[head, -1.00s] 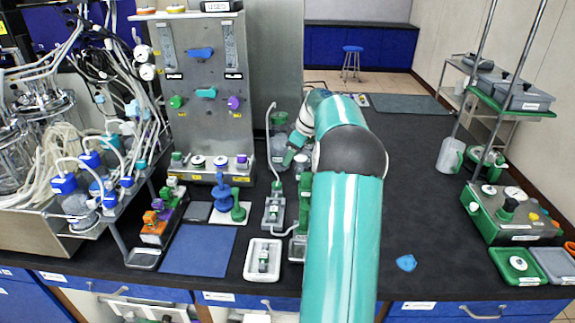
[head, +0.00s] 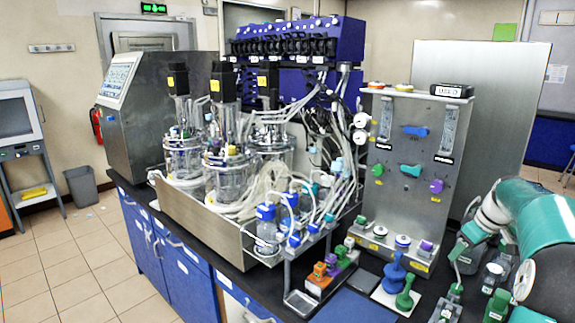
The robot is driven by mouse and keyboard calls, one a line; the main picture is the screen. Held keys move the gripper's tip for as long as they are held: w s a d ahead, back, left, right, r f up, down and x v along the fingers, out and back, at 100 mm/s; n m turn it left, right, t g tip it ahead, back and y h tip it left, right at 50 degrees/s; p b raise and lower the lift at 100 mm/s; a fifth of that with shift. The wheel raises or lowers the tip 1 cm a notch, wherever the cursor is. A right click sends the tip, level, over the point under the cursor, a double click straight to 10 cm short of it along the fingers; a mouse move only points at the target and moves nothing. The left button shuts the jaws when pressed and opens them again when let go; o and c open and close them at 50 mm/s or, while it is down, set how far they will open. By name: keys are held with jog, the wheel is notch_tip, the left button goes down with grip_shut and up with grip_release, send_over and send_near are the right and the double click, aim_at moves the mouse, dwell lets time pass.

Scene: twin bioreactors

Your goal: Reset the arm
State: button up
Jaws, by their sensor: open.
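My arm enters at the right edge in the head view, teal with white joints, and bends down toward the bench. My gripper (head: 461,247) is small at the end of the arm, low over the bench in front of the metal panel's right side. Its jaws are open; the fingers are too small to make out clearly, and I see nothing held. Part of the arm is cut off by the right edge of the picture.
The metal valve panel (head: 408,150) stands left of my arm. Glass bioreactor vessels (head: 228,178) with tubing fill the bench's middle. Blue and green knobbed pieces (head: 394,272) stand near the front. Small fittings crowd the space below my arm. Open floor (head: 60,260) lies left.

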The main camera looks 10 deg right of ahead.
jog(key=s+a+r, duration=0.2)
jog(key=a, duration=0.7)
jog(key=s+a+r+m+h, duration=0.1)
jog(key=s+a+r, duration=0.15)
jog(key=a, duration=0.55)
jog(key=s+a+r, duration=0.2)
jog(key=a+r, duration=0.1)
jog(key=a, duration=0.6)
jog(key=s+a+f+m+t, duration=0.1)
jog(key=s+a+f, duration=0.1)
jog(key=s+a, duration=0.5)
jog(key=s+a+f+m, duration=0.1)
jog(key=s+a+f, duration=0.2)
jog(key=s+a, duration=0.4)
jog(key=s, duration=0.2)
jog(key=shift+s+a+t, duration=0.3)
jog(key=shift+s+t, duration=0.1)
jog(key=shift+f, duration=0.1)
jog(key=c, duration=0.3)
